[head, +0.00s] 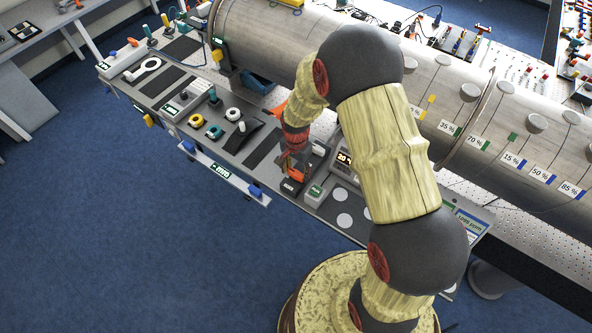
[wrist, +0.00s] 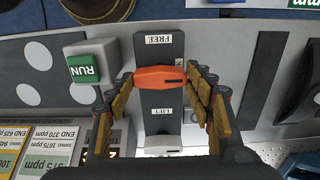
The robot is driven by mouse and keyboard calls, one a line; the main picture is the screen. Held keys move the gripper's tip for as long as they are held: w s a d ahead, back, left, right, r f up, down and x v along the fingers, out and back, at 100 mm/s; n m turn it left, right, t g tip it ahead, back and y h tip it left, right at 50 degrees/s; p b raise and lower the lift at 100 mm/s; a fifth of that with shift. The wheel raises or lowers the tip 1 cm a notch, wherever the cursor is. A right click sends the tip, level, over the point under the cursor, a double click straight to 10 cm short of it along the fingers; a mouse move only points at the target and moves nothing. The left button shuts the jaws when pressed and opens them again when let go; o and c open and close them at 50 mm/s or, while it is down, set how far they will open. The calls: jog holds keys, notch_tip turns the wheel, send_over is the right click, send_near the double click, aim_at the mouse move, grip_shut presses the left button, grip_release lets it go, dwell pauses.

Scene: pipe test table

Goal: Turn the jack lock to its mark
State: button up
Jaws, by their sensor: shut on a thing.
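The jack lock is an orange oblong handle (wrist: 161,78) on a dark plate (wrist: 158,103) in the wrist view. The plate carries an upside-down FREE label at the top and a LIFT label lower down. The handle lies across the plate, nearly level with a slight tilt, between the two labels. My gripper (wrist: 161,76) has one finger at each end of the handle and is shut on it. In the head view my gripper (head: 287,163) reaches down to the bench, and the orange handle (head: 296,174) shows beside its tips. The mark for the handle is not clear.
A green RUN button (wrist: 85,69) on a grey box stands close to the left of the plate in the wrist view. A lit display (head: 344,159) stands near my gripper in the head view. The large pipe (head: 450,85) runs behind the bench.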

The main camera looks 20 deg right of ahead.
jog(key=c, duration=0.5)
jog(key=shift+o, duration=0.2)
jog(key=shift+n, duration=0.3)
jog(key=n+b, duration=0.1)
jog(key=n, duration=0.2)
jog(key=n+b, duration=0.1)
jog(key=n, duration=0.3)
jog(key=n+b, duration=0.1)
jog(key=n, duration=0.4)
jog(key=shift+n, duration=0.4)
jog(key=shift+n+b, duration=0.4)
jog(key=shift+n, duration=1.8)
